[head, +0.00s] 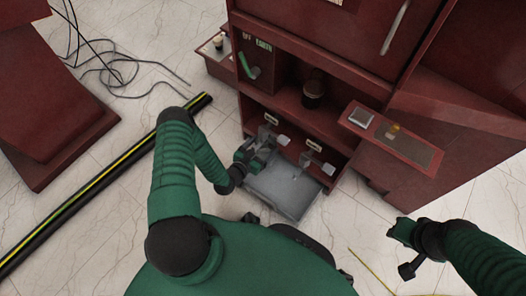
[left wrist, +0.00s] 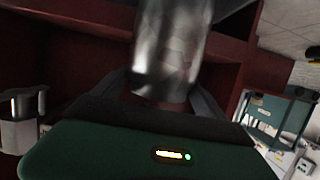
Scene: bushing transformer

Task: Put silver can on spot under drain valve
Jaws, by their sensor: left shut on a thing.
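A shiny silver can (left wrist: 172,50) stands between the fingers of my left gripper in the left wrist view, its top cut off by the frame edge. My left gripper (head: 259,152) is shut on it, low at the front of the red cabinet, above the back left of a grey tray (head: 290,195). In the head view the can is hard to tell from the grey fittings. A grey valve-like fitting (head: 318,165) sits right of the gripper above the tray; I cannot tell which fitting is the drain valve. My right gripper (head: 403,240) is at lower right, away from the cabinet; its jaws are unclear.
The red cabinet (head: 378,85) has a dark round object (head: 314,92) on its shelf. A red ledge (head: 425,158) juts out at the right. A black and yellow striped bar (head: 95,190) and loose cables (head: 115,72) lie on the floor at left.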

